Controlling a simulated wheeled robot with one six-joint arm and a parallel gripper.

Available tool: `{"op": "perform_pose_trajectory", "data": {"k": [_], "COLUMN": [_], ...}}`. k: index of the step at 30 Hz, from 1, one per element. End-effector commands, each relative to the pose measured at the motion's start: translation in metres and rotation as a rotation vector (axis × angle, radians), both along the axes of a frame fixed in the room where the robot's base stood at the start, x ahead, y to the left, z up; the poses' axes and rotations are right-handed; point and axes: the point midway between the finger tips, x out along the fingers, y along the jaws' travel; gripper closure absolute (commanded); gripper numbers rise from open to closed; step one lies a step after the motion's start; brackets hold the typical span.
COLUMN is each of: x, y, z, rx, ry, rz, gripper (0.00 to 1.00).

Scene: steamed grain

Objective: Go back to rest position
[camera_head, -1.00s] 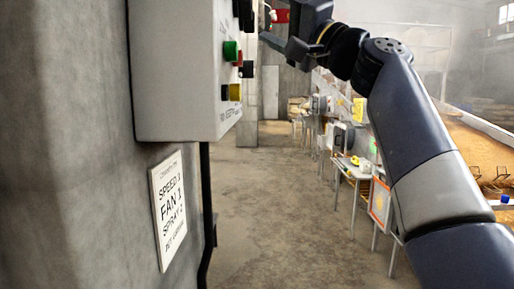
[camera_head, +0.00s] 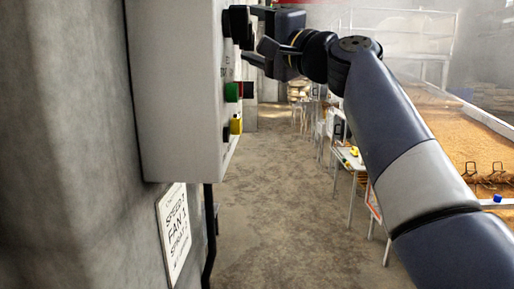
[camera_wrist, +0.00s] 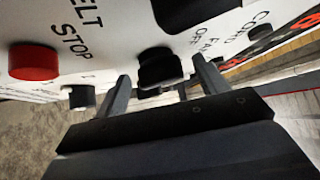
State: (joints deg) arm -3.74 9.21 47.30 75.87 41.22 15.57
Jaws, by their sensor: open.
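My gripper (camera_head: 262,32) is at the upper part of the control box (camera_head: 172,90) in the head view, close to its right-hand panel face. In the wrist view my gripper (camera_wrist: 160,88) is open, its two fingers on either side of a black knob (camera_wrist: 160,68). I cannot tell whether the fingers touch the knob. A larger black knob (camera_wrist: 195,10) is above it, and a red button (camera_wrist: 33,62) labelled STOP is to the left. The panel also has a green button (camera_head: 231,92) and a yellow one (camera_head: 236,125) in the head view.
A concrete pillar (camera_head: 60,150) fills the left side. A sign (camera_head: 174,230) reading SPEED, FAN 1, SPRAY hangs below the box. A grain bed (camera_head: 460,140) lies at the right, with small tables (camera_head: 350,158) along it. The floor (camera_head: 290,200) between is clear.

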Motion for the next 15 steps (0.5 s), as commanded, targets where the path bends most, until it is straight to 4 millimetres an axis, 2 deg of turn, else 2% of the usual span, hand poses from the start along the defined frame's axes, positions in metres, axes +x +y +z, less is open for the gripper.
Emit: {"op": "perform_pose_trajectory", "data": {"k": [1,15], "x": [-0.0002,-0.001], "y": [0.0001,0.0002], "z": [0.0055,0.0072], "rx": [0.0,0.005], "ry": [0.019,0.187], "rz": [0.001,0.001], "gripper": [0.31,0.31]}}
